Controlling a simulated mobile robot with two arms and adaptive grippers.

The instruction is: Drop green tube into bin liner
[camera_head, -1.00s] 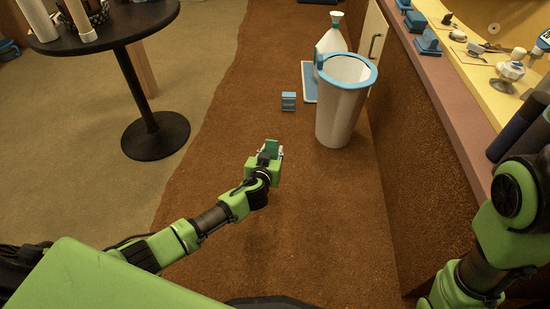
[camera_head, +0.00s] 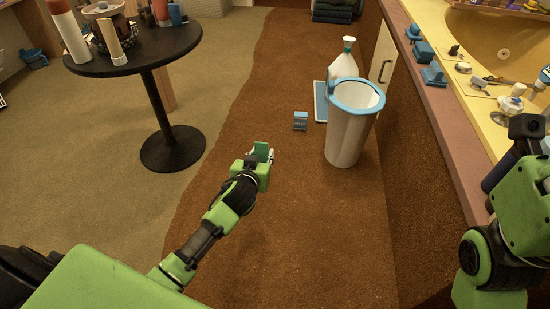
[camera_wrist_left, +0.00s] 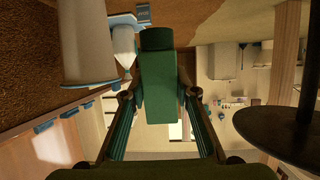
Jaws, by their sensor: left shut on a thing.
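My left gripper (camera_head: 262,157) is shut on the green tube (camera_head: 262,151) above the brown carpet, left of the white bin and nearer to me. The left wrist view shows the green tube (camera_wrist_left: 160,80) between the two fingers (camera_wrist_left: 162,105). The white bin with the blue rim, which looks like the bin liner (camera_head: 345,140), stands upright on the carpet. Its mouth faces up, and its inside shows only partly. It is also in the left wrist view (camera_wrist_left: 85,45), apart from the tube. My right arm shows at the right edge, but its fingers do not show.
A white bottle (camera_head: 340,68) and a blue-edged tray (camera_head: 320,100) are behind the bin. A small blue item (camera_head: 300,121) lies on the carpet. A round black table (camera_head: 135,55) with bottles stands left. The tub counter (camera_head: 440,110) runs along the right. Carpet before the bin is clear.

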